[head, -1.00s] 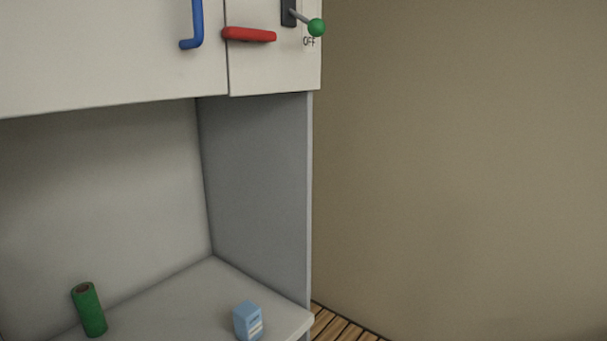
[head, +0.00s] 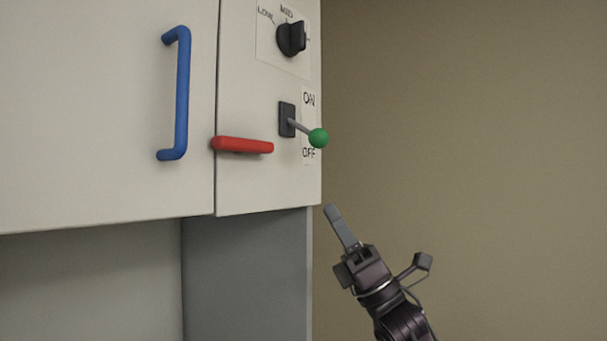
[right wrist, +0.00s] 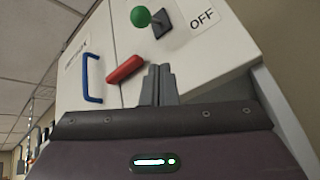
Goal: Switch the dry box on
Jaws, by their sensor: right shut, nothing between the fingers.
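The dry box (head: 110,110) is a pale cabinet unit with a control panel at its right end. A switch lever with a green ball knob (head: 318,138) sticks out of a black plate between the ON and OFF labels, its knob tilted toward OFF. The knob also shows in the right wrist view (right wrist: 140,16), beside the OFF label. My right gripper (head: 331,210) is shut and empty, below the knob and apart from it. In the right wrist view its fingers (right wrist: 158,72) point up toward the panel. My left gripper is not in view.
A red handle (head: 243,145) juts out just left of the lever. A blue door handle (head: 181,95) is farther left. A black rotary knob (head: 291,39) with LOW and MID marks sits above. The space right of the cabinet is free up to the plain wall (head: 470,120).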

